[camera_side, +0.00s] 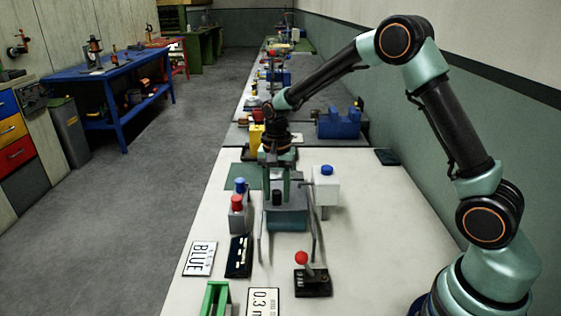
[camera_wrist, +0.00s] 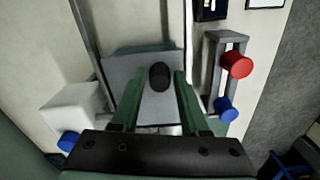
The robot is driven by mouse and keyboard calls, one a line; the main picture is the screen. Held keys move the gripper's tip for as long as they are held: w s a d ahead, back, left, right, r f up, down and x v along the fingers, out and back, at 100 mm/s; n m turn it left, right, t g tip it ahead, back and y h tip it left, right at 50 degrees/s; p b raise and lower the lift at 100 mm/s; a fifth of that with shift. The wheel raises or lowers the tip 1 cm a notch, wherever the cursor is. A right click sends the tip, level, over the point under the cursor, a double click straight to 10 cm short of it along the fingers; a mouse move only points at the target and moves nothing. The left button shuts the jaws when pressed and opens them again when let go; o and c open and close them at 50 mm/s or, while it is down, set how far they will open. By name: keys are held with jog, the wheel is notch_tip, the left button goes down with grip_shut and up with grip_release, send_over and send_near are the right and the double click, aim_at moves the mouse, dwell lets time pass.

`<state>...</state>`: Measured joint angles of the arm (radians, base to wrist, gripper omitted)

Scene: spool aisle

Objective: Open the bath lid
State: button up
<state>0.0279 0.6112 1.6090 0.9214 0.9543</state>
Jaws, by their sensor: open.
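The bath (camera_side: 290,220) is a grey-teal box on the white bench, between two thin upright rails. Its grey lid (camera_wrist: 122,85) lies flat on top, and a black knob (camera_side: 277,198) stands up from it. The knob also shows in the wrist view (camera_wrist: 159,76). My gripper (camera_side: 276,187) points down over the lid with its green fingers apart. In the wrist view my gripper (camera_wrist: 161,74) has one finger on each side of the knob, with gaps showing. I cannot tell how far down the knob the fingertips reach.
A grey stand with a red cap (camera_side: 237,202) and a blue cap (camera_side: 240,184) is left of the bath. A white box with a blue cap (camera_side: 326,184) is close on the right. A red-knobbed lever (camera_side: 302,258) and a BLUE card (camera_side: 201,258) lie nearer the camera.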

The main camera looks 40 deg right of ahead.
jog(key=shift+f, duration=0.1)
grip_shut()
dwell(1.4)
